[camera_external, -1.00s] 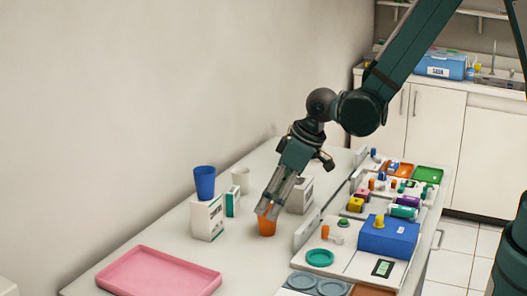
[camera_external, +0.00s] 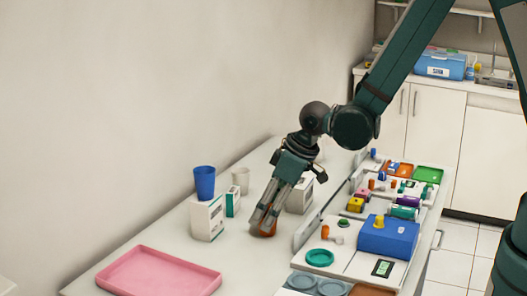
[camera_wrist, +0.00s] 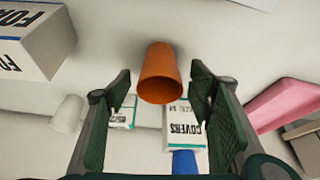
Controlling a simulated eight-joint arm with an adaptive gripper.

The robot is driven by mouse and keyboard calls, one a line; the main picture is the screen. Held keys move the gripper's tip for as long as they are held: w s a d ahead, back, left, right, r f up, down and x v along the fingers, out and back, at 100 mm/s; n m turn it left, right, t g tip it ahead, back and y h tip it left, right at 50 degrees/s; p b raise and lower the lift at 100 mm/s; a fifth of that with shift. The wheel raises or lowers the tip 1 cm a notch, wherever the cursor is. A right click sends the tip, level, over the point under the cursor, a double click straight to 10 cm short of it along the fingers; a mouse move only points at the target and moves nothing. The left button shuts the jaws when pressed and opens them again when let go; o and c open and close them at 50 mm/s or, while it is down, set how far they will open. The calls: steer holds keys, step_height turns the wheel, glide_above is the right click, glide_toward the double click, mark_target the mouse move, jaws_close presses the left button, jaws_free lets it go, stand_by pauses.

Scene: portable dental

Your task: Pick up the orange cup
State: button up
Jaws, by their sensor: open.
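The orange cup (camera_wrist: 160,75) stands in the middle of the wrist view, between the tips of my two open fingers, with a visible gap on each side. In the external view the orange cup (camera_external: 268,233) is mostly hidden behind my gripper (camera_external: 262,221), which reaches down at a tilt to table height around it. In the wrist view my gripper (camera_wrist: 160,88) is spread open with nothing clamped. I cannot tell how deep the cup is between the fingers.
A white cup (camera_external: 241,180) and another box (camera_external: 299,196) stand behind. A pink tray (camera_external: 158,273) lies front left. Dental supplies and a blue box (camera_external: 388,238) fill the right side.

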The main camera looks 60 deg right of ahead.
steer(key=c, duration=0.8)
steer(key=shift+r, duration=0.1)
steer(key=shift+r+p, duration=0.75)
steer(key=shift+r, duration=4.15)
